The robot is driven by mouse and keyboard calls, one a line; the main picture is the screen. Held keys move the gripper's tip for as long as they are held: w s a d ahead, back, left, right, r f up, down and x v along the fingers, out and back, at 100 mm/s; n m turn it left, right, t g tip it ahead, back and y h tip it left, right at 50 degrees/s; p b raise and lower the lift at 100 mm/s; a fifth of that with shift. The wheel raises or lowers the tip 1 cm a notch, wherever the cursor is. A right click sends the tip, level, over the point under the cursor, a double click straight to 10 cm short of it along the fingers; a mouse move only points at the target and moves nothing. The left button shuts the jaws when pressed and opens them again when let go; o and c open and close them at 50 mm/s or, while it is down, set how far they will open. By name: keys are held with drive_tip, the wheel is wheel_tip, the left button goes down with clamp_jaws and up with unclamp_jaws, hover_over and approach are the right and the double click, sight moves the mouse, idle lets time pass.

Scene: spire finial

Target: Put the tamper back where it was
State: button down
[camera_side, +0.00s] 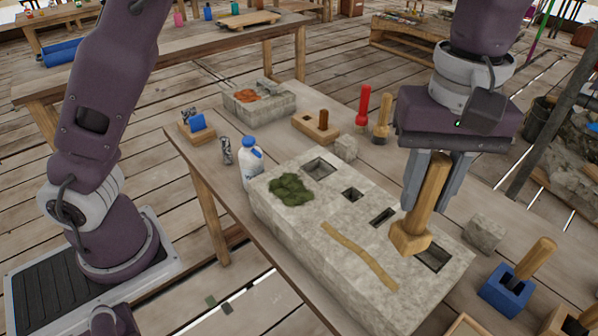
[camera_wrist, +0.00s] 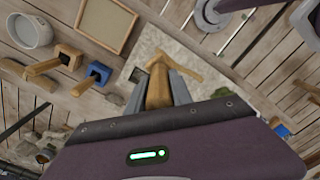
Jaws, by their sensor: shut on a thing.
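My gripper (camera_side: 430,205) is shut on the handle of a wooden tamper (camera_side: 410,238), which has a pale shaft and a square block at its lower end. The tamper is nearly upright, slightly tilted, over the right end of a long grey stone block (camera_side: 330,269), beside a rectangular slot (camera_side: 433,259). I cannot tell whether its foot touches the stone. In the wrist view the tamper (camera_wrist: 159,88) shows between my fingers (camera_wrist: 157,85), with its foot partly hidden.
A blue holder (camera_side: 507,293) with a wooden handle stands at right. A bottle (camera_side: 251,166), can (camera_side: 226,150), red tool (camera_side: 362,106) and small stone (camera_side: 485,233) stand around the block.

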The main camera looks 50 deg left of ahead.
drive_tip(key=w+a+n, duration=0.1)
drive_tip(key=w+a, duration=0.5)
drive_tip(key=a, duration=0.4)
drive_tip(key=w+a+n, duration=0.1)
drive_tip(key=w+a, duration=0.5)
drive_tip(key=a, duration=0.4)
drive_tip(key=a+n, duration=0.2)
drive_tip(key=a, duration=2.3)
wheel_tip(320, 180, down, 21)
drive_tip(key=shift+w+d, duration=0.15)
drive_tip(key=shift+w, duration=0.2)
drive_tip(key=c, duration=1.1)
unclamp_jaws()
drive_tip(key=shift+c, duration=0.2)
